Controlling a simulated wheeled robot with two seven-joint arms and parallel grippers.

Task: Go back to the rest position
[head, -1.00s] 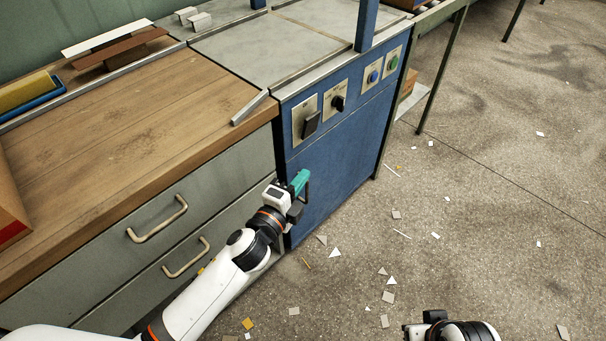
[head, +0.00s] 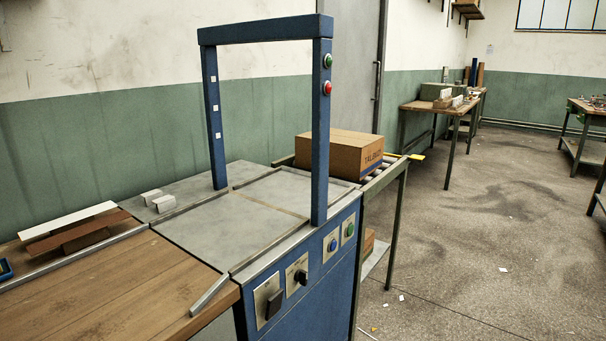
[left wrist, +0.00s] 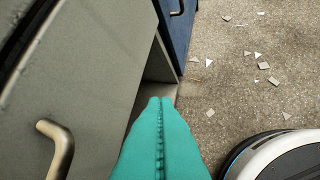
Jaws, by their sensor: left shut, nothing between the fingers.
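My left gripper (left wrist: 160,102) shows in the left wrist view as two teal fingers pressed together, with nothing between them. It points down past the grey drawer front (left wrist: 85,85), over the floor beside the blue cabinet (left wrist: 177,30). A metal drawer handle (left wrist: 60,150) is to its left, apart from the fingers. Neither gripper shows in the head view now. My right gripper is in neither current view.
In the head view, the blue machine (head: 322,150) with its arch stands beside the wooden worktop (head: 110,290). A cardboard box (head: 340,155) sits on the rollers behind it. The floor (head: 480,240) at right is open, with scattered scraps.

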